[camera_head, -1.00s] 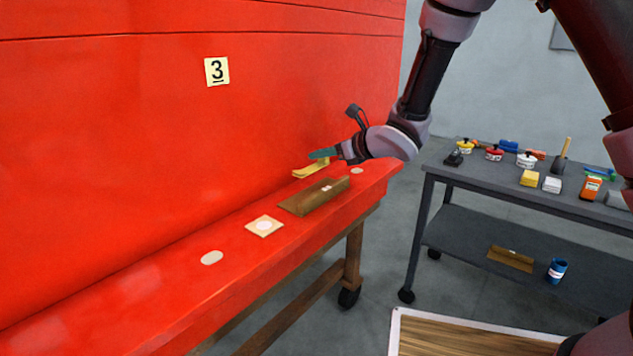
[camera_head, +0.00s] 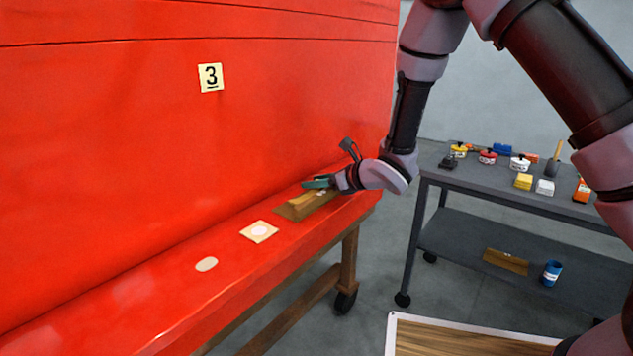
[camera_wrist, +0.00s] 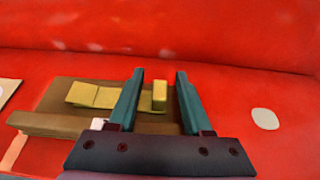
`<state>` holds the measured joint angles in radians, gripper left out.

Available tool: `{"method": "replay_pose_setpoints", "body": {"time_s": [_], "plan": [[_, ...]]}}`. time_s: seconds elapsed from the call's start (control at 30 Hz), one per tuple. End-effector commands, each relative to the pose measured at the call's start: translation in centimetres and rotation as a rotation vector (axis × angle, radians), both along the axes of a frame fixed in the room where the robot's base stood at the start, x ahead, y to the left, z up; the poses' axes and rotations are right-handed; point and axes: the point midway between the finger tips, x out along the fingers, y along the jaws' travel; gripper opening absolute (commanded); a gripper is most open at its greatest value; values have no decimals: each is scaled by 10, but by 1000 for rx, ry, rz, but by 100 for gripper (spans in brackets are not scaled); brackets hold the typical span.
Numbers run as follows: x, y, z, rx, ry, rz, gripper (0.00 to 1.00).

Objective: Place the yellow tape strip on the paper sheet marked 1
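The yellow tape strip (camera_wrist: 88,94) lies on the brown sheet (camera_wrist: 60,122), along its far part in the wrist view. A raised yellow tab stands at its right end. My gripper (camera_wrist: 160,75) is open, with its teal fingers on either side of that tab and gaps showing to both. The left finger hides part of the strip. In the head view my gripper (camera_head: 318,183) is low over the brown sheet (camera_head: 290,212), and the strip (camera_head: 300,200) shows just below it. A small white label (camera_wrist: 97,124) is on the sheet; its mark is unreadable.
The red ledge (camera_head: 180,300) runs along a red wall with a "3" label (camera_head: 210,77). A pale square with a white disc (camera_head: 258,231) and a pale oval (camera_head: 206,264) lie to the left. A grey cart (camera_head: 470,185) with several items stands at right.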

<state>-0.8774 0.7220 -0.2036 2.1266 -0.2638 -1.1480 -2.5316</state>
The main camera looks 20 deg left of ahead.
Motion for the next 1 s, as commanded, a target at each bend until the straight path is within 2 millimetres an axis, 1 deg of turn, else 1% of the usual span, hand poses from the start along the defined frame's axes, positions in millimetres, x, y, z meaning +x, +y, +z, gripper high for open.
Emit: {"method": "replay_pose_setpoints", "body": {"time_s": [0.3,0.37,0.47,0.8,0.9,1.0], "plan": [[0,0,3,1,-1,0,49],[-1,-4,5,1,-1,-1,49],[-6,-17,10,0,0,-1,49],[-32,-78,38,1,0,-1,49],[-37,-90,43,1,0,-2,49],[-40,-98,47,0,0,-1,49]]}}
